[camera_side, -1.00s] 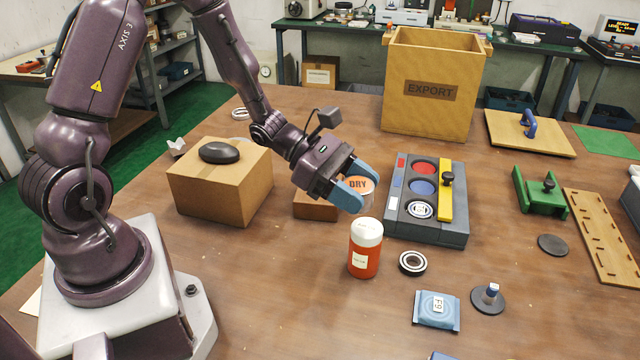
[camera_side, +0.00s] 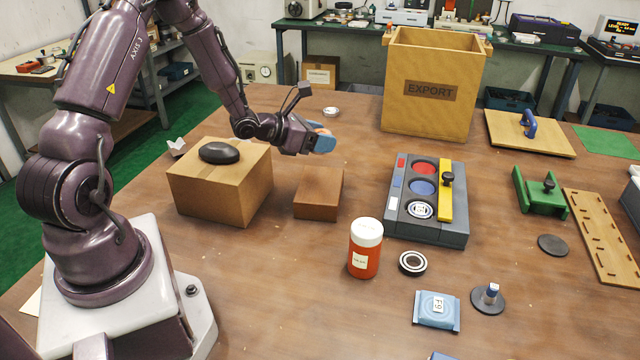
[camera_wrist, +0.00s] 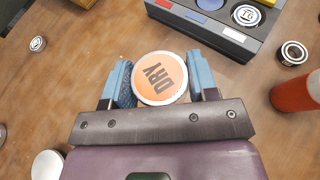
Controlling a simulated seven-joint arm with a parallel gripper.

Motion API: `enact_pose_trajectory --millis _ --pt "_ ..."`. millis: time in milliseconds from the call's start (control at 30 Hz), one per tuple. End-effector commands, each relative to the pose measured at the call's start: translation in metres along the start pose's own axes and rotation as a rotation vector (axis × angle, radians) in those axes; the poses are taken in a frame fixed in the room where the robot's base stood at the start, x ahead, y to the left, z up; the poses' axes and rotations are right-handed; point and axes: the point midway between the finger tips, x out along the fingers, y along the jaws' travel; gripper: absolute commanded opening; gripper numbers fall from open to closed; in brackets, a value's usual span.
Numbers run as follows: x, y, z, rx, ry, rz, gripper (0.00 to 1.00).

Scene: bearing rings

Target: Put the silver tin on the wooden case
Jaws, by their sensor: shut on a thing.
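My gripper (camera_side: 323,142) is shut on a round tin (camera_wrist: 160,78) with a silver-white rim and an orange top marked DRY, which I take as the silver tin. In the wrist view its blue fingers stand on both sides of the tin. In the side view the tin is mostly hidden by the fingers. A low reddish-brown box (camera_side: 318,195), which looks like the wooden case, sits on the table in front of and below my gripper. Its top is bare. I hold the tin raised above the table, behind that box.
A cardboard box (camera_side: 222,185) with a black rounded object (camera_side: 219,152) on it stands left of the brown box. A red jar (camera_side: 365,250), a grey tray (camera_side: 430,228) and a tall EXPORT crate (camera_side: 455,112) stand to the right. A small round piece (camera_side: 331,112) lies behind.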

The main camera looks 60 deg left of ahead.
Motion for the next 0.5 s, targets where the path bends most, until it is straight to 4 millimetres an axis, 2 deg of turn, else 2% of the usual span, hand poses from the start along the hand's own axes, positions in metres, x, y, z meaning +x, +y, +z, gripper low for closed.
enact_pose_trajectory --millis 300,500 --pt "0.017 -0.001 -0.041 -0.002 0.0 -0.001 0.29" --pt "0.025 -0.001 -0.06 -0.001 0.0 0.0 0.29"
